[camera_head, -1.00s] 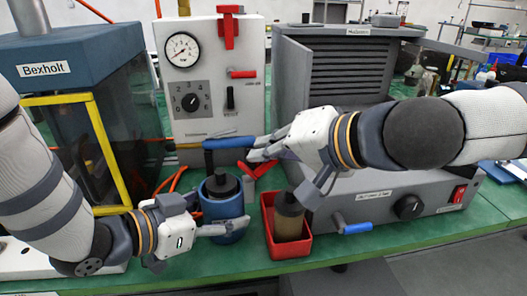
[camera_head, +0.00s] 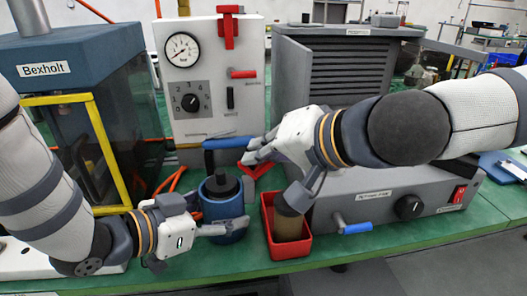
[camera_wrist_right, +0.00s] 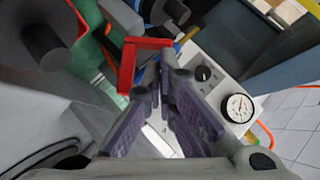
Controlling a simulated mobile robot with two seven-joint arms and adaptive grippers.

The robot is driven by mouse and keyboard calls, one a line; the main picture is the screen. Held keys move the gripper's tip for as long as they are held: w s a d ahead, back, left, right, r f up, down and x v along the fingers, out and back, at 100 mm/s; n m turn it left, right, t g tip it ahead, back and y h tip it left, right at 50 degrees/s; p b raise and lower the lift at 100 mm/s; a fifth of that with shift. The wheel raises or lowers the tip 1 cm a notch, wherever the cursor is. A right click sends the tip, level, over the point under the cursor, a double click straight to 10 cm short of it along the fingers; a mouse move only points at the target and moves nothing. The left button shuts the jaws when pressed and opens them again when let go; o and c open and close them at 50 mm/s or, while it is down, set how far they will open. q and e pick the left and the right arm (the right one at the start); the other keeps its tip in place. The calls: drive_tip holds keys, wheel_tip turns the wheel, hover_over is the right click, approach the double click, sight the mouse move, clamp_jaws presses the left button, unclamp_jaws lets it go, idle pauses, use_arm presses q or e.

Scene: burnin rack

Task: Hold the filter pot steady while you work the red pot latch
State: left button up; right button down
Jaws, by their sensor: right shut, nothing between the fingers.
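The filter pot (camera_head: 229,208), blue with a dark cap, stands upright on the green bench. My left gripper (camera_head: 222,228) is at it, one finger lying across its front; the other finger is mostly hidden, so its grip is unclear. The red pot latch (camera_head: 259,173) is a bent red bar just behind and right of the pot; it also shows in the right wrist view (camera_wrist_right: 127,65). My right gripper (camera_head: 247,156) is shut and empty, its fingertips just above the latch. In the right wrist view its fingers (camera_wrist_right: 163,82) point past the latch's right side; I cannot tell whether they touch it.
A blue-handled lever (camera_head: 228,143) is close to the left of my right fingertips. A red tray (camera_head: 290,249) with a brown jar stands right of the pot. A gauge panel (camera_head: 210,60) rises behind, and a yellow-framed cabinet (camera_head: 70,55) is at left.

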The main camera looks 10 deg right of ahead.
sight(248, 170)
drive_tip(key=shift+a+h, duration=0.2)
drive_tip(key=shift+h, duration=0.3)
drive_tip(key=shift+a+r+n+h, duration=0.1)
drive_tip(key=shift+a+n+h, duration=0.6)
drive_tip(key=shift+n+h, duration=0.3)
drive_tip(key=shift+a+f+n+g+h, duration=0.2)
drive_tip(key=shift+a+n+h, duration=0.3)
drive_tip(key=shift+h, duration=0.5)
drive_tip(key=shift+a+f+n+g+h, duration=0.15)
drive_tip(key=shift+a+n+h, duration=0.35)
drive_tip(key=shift+h, duration=0.5)
drive_tip(key=shift+d+f, duration=0.4)
drive_tip(key=shift+d, duration=0.4)
wheel_tip(248, 170, up, 4)
drive_tip(key=shift+d+r, duration=0.15)
drive_tip(key=v, duration=1)
drive_tip(key=shift+d, duration=0.3)
